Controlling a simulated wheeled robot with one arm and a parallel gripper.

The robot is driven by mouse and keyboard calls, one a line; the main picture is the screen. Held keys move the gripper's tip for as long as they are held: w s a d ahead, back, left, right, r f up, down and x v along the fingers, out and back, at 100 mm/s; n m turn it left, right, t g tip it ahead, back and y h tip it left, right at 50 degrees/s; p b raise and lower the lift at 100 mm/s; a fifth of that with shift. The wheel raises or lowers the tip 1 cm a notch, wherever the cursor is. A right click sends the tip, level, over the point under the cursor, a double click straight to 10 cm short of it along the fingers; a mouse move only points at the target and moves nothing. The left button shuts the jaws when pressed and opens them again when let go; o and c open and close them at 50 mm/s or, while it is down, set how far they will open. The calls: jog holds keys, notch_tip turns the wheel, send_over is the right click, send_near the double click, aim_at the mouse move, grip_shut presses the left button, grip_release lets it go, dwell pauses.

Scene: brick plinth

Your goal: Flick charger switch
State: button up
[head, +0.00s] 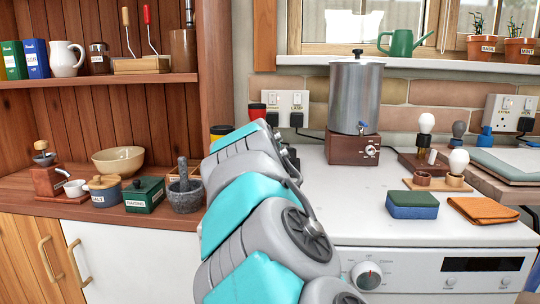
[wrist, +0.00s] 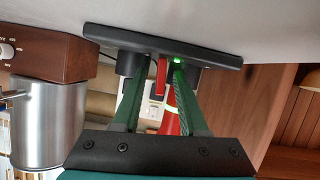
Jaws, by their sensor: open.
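In the wrist view, where the scene hangs upside down, the charger (wrist: 110,35) is a flat black base on the worktop with dark round holders. A narrow red part (wrist: 161,78), which looks like its switch, stands out from the base, and a small green light (wrist: 177,61) glows beside it. My gripper (wrist: 159,70) is open, its two green fingers reaching close to the base on either side of the red part. I cannot tell whether they touch anything. A red object with a pale band (wrist: 172,110) shows between the fingers. In the head view my arm hides the charger and gripper.
A steel urn (head: 355,92) on a brown plinth (head: 352,149) stands right of my arm. A wall socket plate (head: 286,100) is behind. A stone mortar (head: 185,196) stands at left. A blue-green sponge (head: 412,206) and orange cloth (head: 485,210) lie on the right; worktop between is clear.

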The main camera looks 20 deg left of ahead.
grip_shut()
dwell(0.4)
